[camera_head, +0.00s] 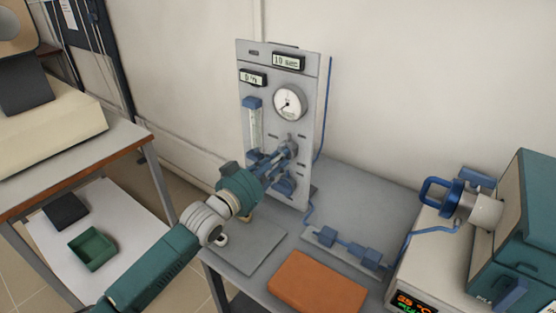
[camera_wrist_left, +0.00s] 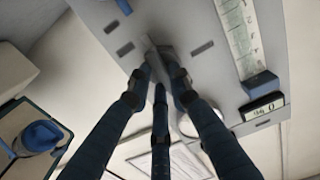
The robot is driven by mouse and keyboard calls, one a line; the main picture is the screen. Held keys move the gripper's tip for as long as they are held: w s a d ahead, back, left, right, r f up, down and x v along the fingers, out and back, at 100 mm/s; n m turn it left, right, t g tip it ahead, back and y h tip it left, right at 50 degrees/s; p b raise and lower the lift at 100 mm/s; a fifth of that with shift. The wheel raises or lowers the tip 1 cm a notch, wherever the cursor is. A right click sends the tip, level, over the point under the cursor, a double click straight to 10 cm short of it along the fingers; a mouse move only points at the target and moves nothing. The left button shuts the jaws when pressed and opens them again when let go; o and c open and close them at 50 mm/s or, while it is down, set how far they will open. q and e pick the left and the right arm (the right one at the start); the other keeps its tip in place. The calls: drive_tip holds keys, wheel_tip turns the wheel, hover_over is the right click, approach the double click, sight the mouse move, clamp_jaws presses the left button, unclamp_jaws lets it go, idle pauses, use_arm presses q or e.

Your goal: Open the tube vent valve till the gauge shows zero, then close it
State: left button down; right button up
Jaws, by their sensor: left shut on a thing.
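A grey instrument panel (camera_head: 318,82) stands against the wall. It carries a round white gauge (camera_head: 289,102) whose thin needle is too small to read surely. My left gripper (camera_head: 284,152) reaches the panel below the gauge. Its dark blue fingers are shut on a grey valve handle, which shows between the fingertips (camera_wrist_left: 160,65) in the left wrist view as a grey piece (camera_wrist_left: 152,47). The fingers hide much of the handle, and I cannot tell how far it is turned. My right gripper is not in view.
The panel has a blue-capped flowmeter (camera_head: 253,118) and two small displays (camera_head: 289,61). A blue line with blue blocks (camera_head: 345,247) runs across the bench to a tube furnace (camera_head: 525,220) at the right. An orange pad (camera_head: 317,283) lies in front.

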use_arm(q)
drive_tip(key=shift+f, duration=0.1)
drive_tip(key=c, duration=1.6)
unclamp_jaws()
drive_tip(key=shift+o, duration=0.2)
drive_tip(key=v, duration=1.2)
